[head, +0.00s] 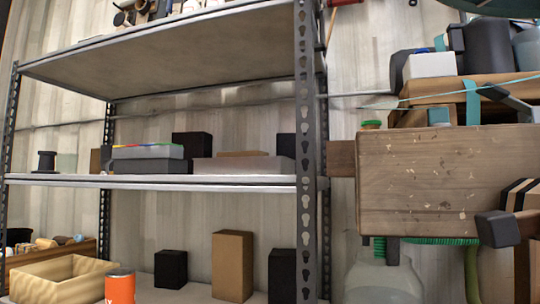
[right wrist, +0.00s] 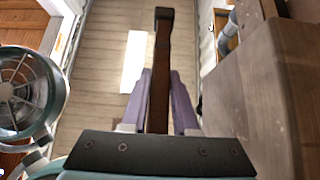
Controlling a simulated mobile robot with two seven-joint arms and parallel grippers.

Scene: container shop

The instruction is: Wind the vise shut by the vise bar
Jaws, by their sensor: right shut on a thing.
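My right gripper (right wrist: 158,85) shows in the right wrist view with its purple fingers on either side of the dark brown vise bar (right wrist: 158,55). It is shut on the bar, which runs away from the palm to a dark end cap (right wrist: 164,15). In the head view a dark end cap and a short piece of the vise bar (head: 497,228) show at the lower right. A big worn wooden block (head: 440,185), apparently the vise's jaw, is just left of and behind it. The screw and any jaw gap cannot be made out. My left gripper is out of view.
A metal shelf rack (head: 308,150) with boxes fills the left and middle of the head view. A clear jug (head: 380,283) stands below the wooden block. In the wrist view a round fan (right wrist: 20,90) is at left and a brown-grey surface (right wrist: 265,90) close at right.

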